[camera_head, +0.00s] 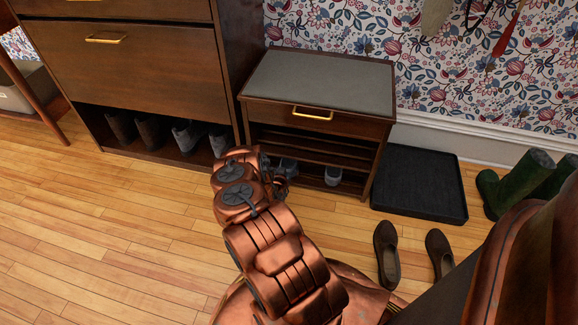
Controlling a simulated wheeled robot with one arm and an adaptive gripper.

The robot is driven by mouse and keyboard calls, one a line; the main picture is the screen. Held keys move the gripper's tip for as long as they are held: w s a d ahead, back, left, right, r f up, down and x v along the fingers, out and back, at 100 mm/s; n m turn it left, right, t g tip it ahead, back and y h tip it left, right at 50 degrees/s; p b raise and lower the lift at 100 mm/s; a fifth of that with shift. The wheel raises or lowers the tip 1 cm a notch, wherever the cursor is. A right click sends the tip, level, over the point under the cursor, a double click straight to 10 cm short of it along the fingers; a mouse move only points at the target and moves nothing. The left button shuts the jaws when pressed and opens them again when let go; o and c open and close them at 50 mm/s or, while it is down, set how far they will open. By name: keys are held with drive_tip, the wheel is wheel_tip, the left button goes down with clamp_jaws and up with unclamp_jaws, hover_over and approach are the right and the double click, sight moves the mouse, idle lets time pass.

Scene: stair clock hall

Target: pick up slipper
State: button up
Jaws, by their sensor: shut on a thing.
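My copper-coloured arm reaches forward to the open lower part of the small bench (317,80). My gripper (277,184) is small in view and partly hidden by my own wrist. It is shut on a grey slipper (289,167) at the left of the bench's lower opening; the contact itself is hard to see. A similar grey slipper (333,176) rests to the right on the bench's bottom level. A pair of brown slip-on shoes, left (386,254) and right (439,252), stands on the wooden floor, away from the gripper.
A tall brown cabinet (130,65) with several shoes beneath stands left of the bench. The bench has slatted shelves (318,150) and a brass-handled drawer. A black tray (420,187) and green boots (520,182) are at right. The floor at left is clear.

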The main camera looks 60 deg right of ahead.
wheel_tip(320, 180, up, 7)
drive_tip(key=p, duration=0.2)
drive_tip(key=shift+p, duration=0.35)
drive_tip(key=s+a, duration=0.1)
drive_tip(key=a, duration=0.5)
drive_tip(key=s+a+p, duration=0.1)
drive_tip(key=s+a, duration=0.1)
drive_tip(key=a, duration=0.4)
drive_tip(key=s+a+p, duration=0.1)
drive_tip(key=s+a, duration=0.1)
drive_tip(key=a, duration=0.5)
drive_tip(key=shift+s+f, duration=0.1)
drive_tip(key=shift+f, duration=0.2)
drive_tip(key=shift+c, duration=0.7)
